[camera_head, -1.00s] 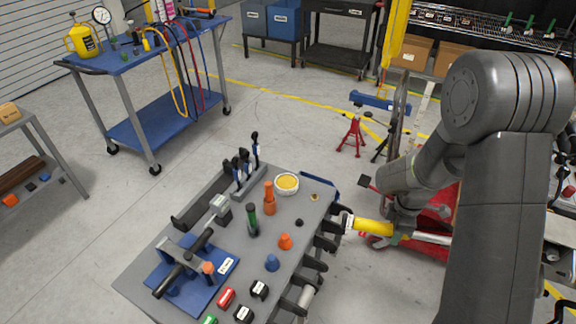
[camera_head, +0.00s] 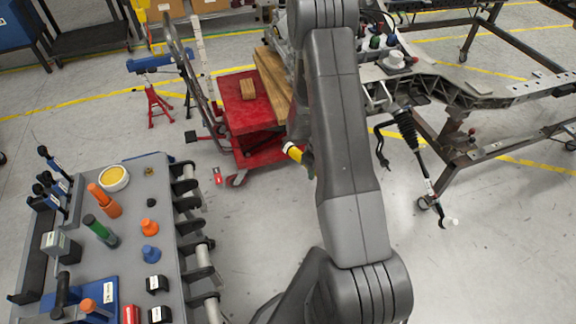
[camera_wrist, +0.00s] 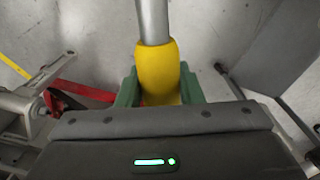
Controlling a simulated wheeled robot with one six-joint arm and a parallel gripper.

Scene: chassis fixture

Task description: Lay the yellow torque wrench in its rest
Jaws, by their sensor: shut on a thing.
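The yellow torque wrench shows in the wrist view as a yellow grip (camera_wrist: 158,70) with a steel shaft (camera_wrist: 153,18) running up the picture. My gripper (camera_wrist: 157,88) is shut on the yellow grip, one green finger on each side. In the head view only a short yellow part of the wrench (camera_head: 294,153) shows left of my arm; the remainder and most of my gripper are hidden behind the arm. Several dark hooks (camera_head: 192,216) line the right edge of the grey bench (camera_head: 133,210), apart from the wrench. I cannot tell which is its rest.
A red cart (camera_head: 238,112) with wooden blocks stands behind the wrench. A metal chassis frame (camera_head: 470,92) with a hanging damper (camera_head: 412,135) is on the right. Screwdrivers, a yellow-filled bowl (camera_head: 113,178) and coloured parts crowd the bench.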

